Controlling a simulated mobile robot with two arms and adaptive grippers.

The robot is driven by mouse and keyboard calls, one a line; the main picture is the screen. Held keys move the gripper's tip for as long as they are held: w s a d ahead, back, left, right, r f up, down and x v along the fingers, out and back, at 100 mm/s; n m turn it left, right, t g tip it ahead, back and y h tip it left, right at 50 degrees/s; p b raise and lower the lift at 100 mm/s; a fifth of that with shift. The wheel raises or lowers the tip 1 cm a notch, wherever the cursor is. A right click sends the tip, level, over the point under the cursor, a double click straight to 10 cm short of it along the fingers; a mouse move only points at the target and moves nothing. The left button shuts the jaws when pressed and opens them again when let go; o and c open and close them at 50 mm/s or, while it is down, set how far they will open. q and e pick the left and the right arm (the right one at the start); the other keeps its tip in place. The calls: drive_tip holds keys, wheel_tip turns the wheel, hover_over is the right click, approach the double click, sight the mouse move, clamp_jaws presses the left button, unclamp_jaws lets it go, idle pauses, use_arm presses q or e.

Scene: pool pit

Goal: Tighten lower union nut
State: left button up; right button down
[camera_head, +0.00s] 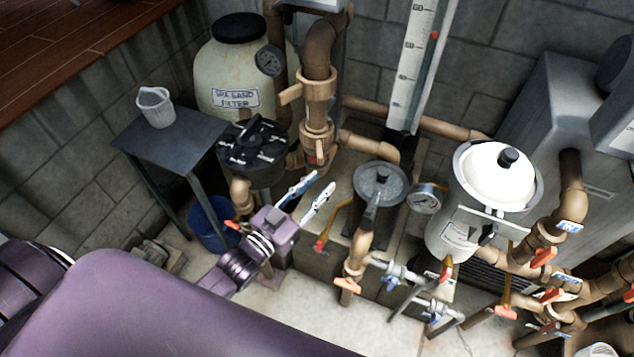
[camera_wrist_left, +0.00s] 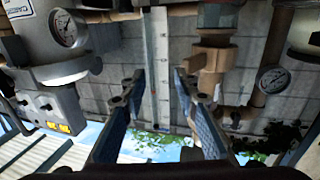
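A tan vertical pipe behind the pump carries wide union nuts. The upper nut (camera_head: 318,86) has a side handle, and a lower nut (camera_head: 317,130) sits below it. In the left wrist view, a tan pipe with a nut-like collar (camera_wrist_left: 214,60) stands right of the fingers. I cannot tell which nut that is. My left gripper (camera_head: 320,186) is open and empty, in front of and below the pipe, apart from it. Its blue-padded fingers (camera_wrist_left: 159,75) show spread in the left wrist view. My right gripper is not in view.
A black-lidded pump strainer (camera_head: 252,142) is left of the pipe, and a grey-lidded one (camera_head: 380,185) is right. A white-topped filter (camera_head: 497,175), a tall level gauge (camera_head: 410,65) and a small table (camera_head: 172,138) with a white basket (camera_head: 155,107) stand around.

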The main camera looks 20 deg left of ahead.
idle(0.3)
use_arm(q)
drive_tip(key=v, duration=1.2)
drive_tip(key=shift+c, duration=0.2)
